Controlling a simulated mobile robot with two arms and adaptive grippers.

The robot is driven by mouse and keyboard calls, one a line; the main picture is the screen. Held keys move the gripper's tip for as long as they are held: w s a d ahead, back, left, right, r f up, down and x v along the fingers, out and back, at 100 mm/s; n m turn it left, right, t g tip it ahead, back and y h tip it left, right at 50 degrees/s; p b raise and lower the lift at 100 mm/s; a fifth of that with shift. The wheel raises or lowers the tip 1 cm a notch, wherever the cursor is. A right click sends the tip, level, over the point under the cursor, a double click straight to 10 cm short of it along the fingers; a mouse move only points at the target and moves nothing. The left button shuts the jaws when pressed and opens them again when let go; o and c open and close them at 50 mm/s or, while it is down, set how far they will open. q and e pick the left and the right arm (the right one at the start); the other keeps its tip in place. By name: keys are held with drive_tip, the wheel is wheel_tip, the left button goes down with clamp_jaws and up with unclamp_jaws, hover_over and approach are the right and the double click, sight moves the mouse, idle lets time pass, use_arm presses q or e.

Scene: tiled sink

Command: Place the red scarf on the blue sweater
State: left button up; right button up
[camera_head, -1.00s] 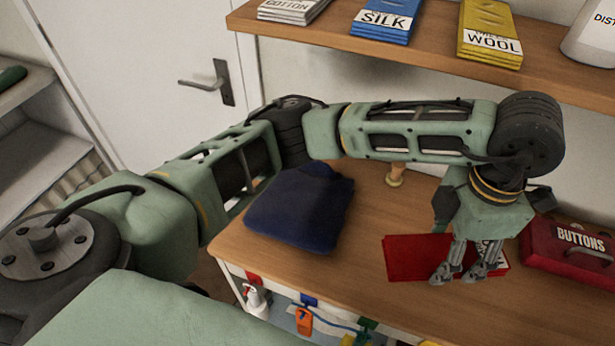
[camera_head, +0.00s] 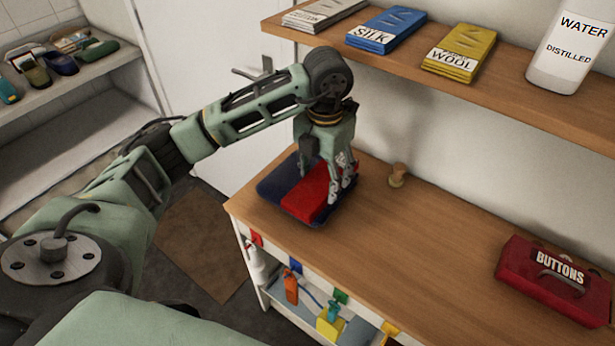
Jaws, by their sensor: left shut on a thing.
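The folded red scarf (camera_head: 306,196) is at the left end of the wooden table, over the folded dark blue sweater (camera_head: 273,188). The sweater's edges show around the scarf. I cannot tell whether the scarf rests on the sweater or hangs just above it. My left gripper (camera_head: 328,196) points down and is shut on the scarf, partly hiding it and the back of the sweater. My right gripper is not in view.
A red box marked BUTTONS (camera_head: 556,272) stands at the table's right. A small wooden spool-like thing (camera_head: 398,175) stands near the wall. The shelf above (camera_head: 400,62) holds fabric packs and a water container (camera_head: 573,45). The table's middle is clear.

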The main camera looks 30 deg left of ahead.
sight(308, 172)
use_arm(q)
drive_tip(key=a, duration=0.1)
drive_tip(key=w+a+f+p, duration=0.1)
drive_tip(key=a+f, duration=0.1)
drive_tip(key=a, duration=0.1)
drive_tip(key=shift+w+a+f, duration=0.1)
drive_tip(key=shift+w+f, duration=0.1)
drive_tip(key=shift+w, duration=0.1)
drive_tip(key=shift+w+a+f, duration=0.1)
drive_tip(key=shift+a+f, duration=0.05)
drive_tip(key=shift+f+p, duration=0.3)
drive_tip(key=shift+p, duration=0.05)
wheel_tip(308, 172, down, 3)
drive_tip(key=shift+f+p, duration=0.15)
drive_tip(key=shift+p, duration=0.6)
drive_tip(key=shift+f, duration=0.2)
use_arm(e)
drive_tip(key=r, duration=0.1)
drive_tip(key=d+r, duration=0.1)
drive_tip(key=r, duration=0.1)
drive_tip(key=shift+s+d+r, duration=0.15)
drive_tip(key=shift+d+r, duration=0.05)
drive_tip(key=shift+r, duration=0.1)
use_arm(q)
drive_tip(key=shift+f, duration=0.1)
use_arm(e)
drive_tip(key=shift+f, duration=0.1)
